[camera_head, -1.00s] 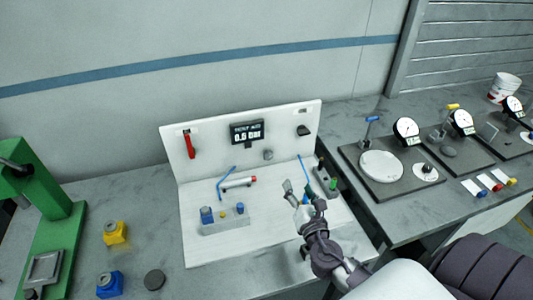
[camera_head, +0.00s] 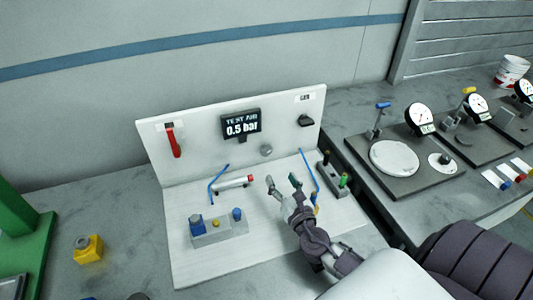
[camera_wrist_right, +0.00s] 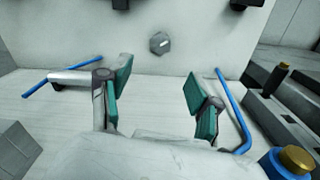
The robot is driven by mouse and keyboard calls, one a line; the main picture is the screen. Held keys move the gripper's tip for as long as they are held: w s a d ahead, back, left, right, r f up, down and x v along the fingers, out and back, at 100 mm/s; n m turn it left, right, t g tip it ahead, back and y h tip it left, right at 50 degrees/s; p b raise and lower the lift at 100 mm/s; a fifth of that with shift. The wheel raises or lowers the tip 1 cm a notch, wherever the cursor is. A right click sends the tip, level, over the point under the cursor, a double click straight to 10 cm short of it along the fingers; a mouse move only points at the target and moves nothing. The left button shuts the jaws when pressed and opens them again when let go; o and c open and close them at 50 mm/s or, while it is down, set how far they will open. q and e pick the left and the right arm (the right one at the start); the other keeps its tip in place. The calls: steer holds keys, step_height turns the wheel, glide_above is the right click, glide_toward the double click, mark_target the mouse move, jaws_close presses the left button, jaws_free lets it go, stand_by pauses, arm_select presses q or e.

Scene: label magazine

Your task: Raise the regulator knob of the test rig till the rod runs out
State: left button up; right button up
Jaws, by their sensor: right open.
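The test rig (camera_head: 175,235) is a white base with an upright back panel. The regulator knob (camera_head: 266,150) is a small grey knob low on the panel, below and right of the display (camera_head: 241,124), which reads 0.5 bar. My right gripper (camera_head: 282,183) is open and empty, in front of the panel and below the knob. In the right wrist view the knob (camera_wrist_right: 159,43) shows beyond and between the open fingers (camera_wrist_right: 160,97), apart from them. My left gripper is not in view.
A red lever (camera_head: 174,142) and a black knob (camera_head: 306,120) are on the panel. A grey block with blue buttons (camera_head: 218,232) stands on the base. Blue tubes (camera_head: 310,172) flank the gripper. A block with a green knob (camera_head: 334,182) stands to the right.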

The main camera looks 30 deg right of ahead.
mark_target(267, 153)
steer(key=p+x, duration=0.1)
steer(key=x, duration=1.1)
steer(key=shift+w, duration=0.15)
steer(key=shift+r, duration=0.1)
steer(key=c, duration=1.1)
steer(key=shift+f+m+b, duration=0.25)
steer(key=shift+m+b, duration=0.4)
steer(key=shift+m, duration=0.05)
steer(key=shift+c, duration=0.2)
steer(key=shift+m+b, duration=0.3)
steer(key=shift+m, duration=0.2)
steer(key=shift+r+m, duration=0.15)
steer(key=shift+m, duration=0.15)
steer(key=shift+r, duration=0.1)
steer(key=o, duration=1.1)
